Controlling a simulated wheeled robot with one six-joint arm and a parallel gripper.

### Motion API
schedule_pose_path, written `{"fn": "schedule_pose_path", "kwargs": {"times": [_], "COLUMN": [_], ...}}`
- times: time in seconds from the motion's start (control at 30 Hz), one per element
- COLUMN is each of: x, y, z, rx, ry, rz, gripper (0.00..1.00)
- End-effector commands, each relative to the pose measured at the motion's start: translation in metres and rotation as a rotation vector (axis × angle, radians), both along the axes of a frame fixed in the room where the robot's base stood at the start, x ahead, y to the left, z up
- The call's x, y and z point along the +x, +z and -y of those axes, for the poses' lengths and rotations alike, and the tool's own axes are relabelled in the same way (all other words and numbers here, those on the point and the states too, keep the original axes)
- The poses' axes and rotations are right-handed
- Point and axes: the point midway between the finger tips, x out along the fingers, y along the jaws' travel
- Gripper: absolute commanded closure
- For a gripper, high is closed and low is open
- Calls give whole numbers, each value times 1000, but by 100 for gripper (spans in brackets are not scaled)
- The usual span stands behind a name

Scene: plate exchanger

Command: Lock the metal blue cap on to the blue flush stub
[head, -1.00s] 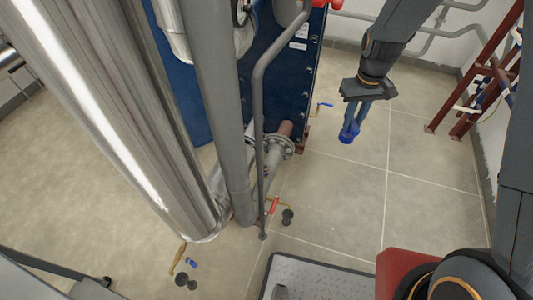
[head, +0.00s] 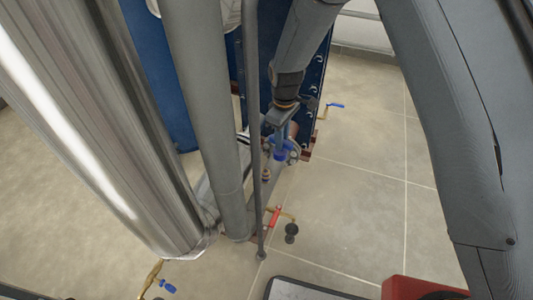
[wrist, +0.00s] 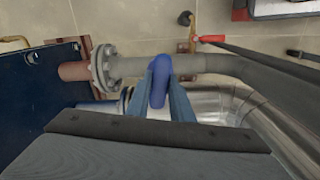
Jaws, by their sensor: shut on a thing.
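My gripper (head: 283,132) is shut on a blue cap (head: 280,155), which hangs below the fingers in the head view. In the wrist view the cap (wrist: 160,80) sits between the two blue-grey fingertips (wrist: 165,98), in front of a grey flanged pipe. I cannot tell whether the cap touches the pipe. One brass valve with a blue handle (head: 167,286) is near the floor at the lower left of the head view. Another blue handle (head: 336,105) is right of the exchanger. I cannot tell which fitting is the blue flush stub.
A large shiny pipe (head: 95,130) and a grey pipe (head: 208,110) stand left of my gripper. A thin grey pipe (head: 257,190) rises close beside it. A red-handled valve (head: 274,216) is low in front. The tiled floor (head: 350,200) at right is open.

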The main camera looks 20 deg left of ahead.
Motion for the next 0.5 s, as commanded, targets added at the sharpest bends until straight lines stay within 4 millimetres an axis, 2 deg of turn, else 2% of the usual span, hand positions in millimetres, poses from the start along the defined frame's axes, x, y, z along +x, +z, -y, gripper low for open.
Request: {"fn": "schedule_pose_path", "kwargs": {"times": [0.03,0.2,0.33,0.5], "x": [0,-3,-6,-8], "y": [-15,-36,-45,-51], "z": [-9,-34,-48,-55], "rx": [0,0,0,-1], "ry": [32,124,179,205], "rz": [0,0,0,-1], "gripper": [100,100,100,100]}}
